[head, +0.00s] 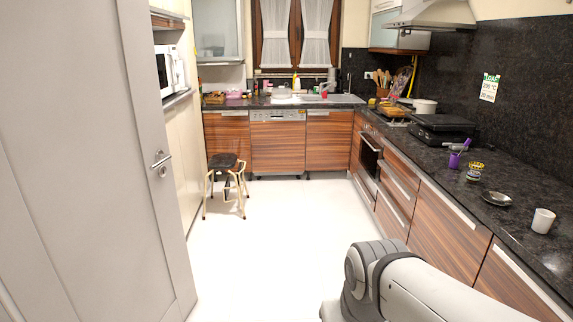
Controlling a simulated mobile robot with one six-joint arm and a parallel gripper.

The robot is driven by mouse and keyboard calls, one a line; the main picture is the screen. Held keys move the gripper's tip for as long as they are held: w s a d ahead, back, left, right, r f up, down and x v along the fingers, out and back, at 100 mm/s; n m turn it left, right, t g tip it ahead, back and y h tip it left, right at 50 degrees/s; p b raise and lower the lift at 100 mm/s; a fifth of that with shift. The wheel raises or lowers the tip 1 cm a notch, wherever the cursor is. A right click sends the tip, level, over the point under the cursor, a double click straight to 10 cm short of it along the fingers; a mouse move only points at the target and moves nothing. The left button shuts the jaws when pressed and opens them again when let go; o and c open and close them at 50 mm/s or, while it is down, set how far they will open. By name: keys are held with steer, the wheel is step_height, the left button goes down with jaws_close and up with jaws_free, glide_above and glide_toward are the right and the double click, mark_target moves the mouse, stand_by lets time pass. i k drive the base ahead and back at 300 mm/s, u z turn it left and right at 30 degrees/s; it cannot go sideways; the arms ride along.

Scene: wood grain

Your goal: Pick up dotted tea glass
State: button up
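A small patterned cup (474,171), yellow with dark markings, stands on the dark countertop at the right. It may be the dotted tea glass, but it is too small here to tell its pattern surely. A white cup (543,221) stands nearer, by the counter's right end in view. My grey arm shows at the bottom right, in front of the lower cabinets. My gripper is outside the picture.
A dark shallow bowl (496,199) lies between the two cups. A purple cup (454,160) with something in it stands behind the patterned one. A stool (227,180) stands on the white floor (270,225), which is otherwise clear. A grey door (90,160) fills the left.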

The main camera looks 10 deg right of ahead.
mark_target(475, 168)
steer(key=i, duration=1.6)
steer(key=z, duration=0.5)
steer(key=i, duration=1.55)
steer(key=z, duration=1.5)
steer(key=i, duration=1.2)
steer(key=z, duration=0.65)
